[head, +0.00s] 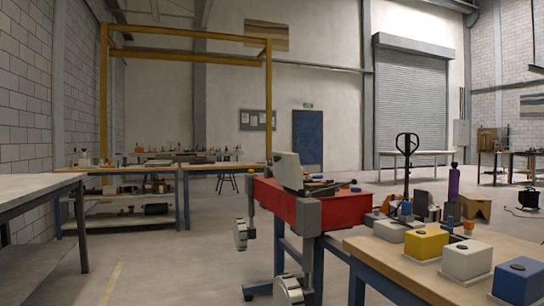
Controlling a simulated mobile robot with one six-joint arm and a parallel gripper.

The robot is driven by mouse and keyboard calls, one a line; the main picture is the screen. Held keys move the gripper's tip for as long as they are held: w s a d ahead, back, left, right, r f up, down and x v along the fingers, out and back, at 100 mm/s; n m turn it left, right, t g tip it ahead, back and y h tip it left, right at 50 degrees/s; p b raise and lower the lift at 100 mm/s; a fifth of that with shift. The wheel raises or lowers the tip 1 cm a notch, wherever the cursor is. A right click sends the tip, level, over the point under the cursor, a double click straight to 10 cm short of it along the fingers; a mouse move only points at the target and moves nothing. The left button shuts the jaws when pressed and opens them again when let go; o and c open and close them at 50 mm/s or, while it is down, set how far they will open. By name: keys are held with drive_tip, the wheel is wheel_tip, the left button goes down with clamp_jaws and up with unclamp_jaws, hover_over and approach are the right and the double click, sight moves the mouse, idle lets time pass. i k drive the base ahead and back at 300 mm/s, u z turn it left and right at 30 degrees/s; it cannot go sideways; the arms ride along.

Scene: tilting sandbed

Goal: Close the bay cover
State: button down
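A red boxy body (340,212) with grey legs and wheels sits on a blue stand (262,289) in the middle of the head view. A pale grey panel (288,171) stands tilted up at the left part of its top. It looks like the bay cover, raised, but I cannot tell for certain. Small dark and coloured items (318,184) show on top of the body, beside the panel. The inside of the bay is hidden from this angle. My gripper is not in view.
A wooden-topped table (392,262) at the right, close to the red body, holds yellow, white and blue blocks (426,241), a purple bottle (453,185) and other parts. A bench (30,190) stands at the left. The floor (175,255) between is mostly clear.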

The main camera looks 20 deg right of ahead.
sight(287, 168)
drive_tip(key=i, duration=1.45)
drive_tip(key=u, duration=4.85)
drive_tip(key=i, duration=0.1)
drive_tip(key=z, duration=3.15)
drive_tip(key=i, duration=0.6)
drive_tip(key=z, duration=0.05)
